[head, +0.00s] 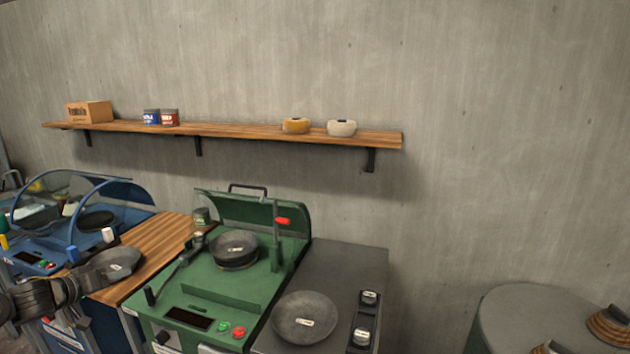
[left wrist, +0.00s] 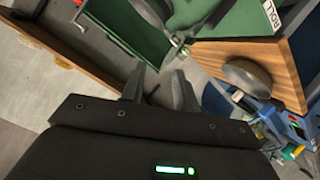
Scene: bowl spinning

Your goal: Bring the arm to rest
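My left arm comes in at the lower left of the head view, and my left gripper (head: 70,289) is beside the wooden counter (head: 160,250). In the left wrist view the two fingers of the left gripper (left wrist: 158,88) stand apart with nothing seen between them. A dark grey bowl (head: 116,262) sits on the wooden counter near the gripper; it also shows in the left wrist view (left wrist: 246,76), clear of the fingers. My right gripper does not show.
A green machine (head: 215,283) with a raised lid holds a dark bowl (head: 235,248). Another bowl (head: 304,316) lies on the grey cabinet (head: 350,265). A blue machine (head: 45,242) stands at the left. A wall shelf (head: 240,131) carries small items. A round grey table (head: 530,310) is at the right.

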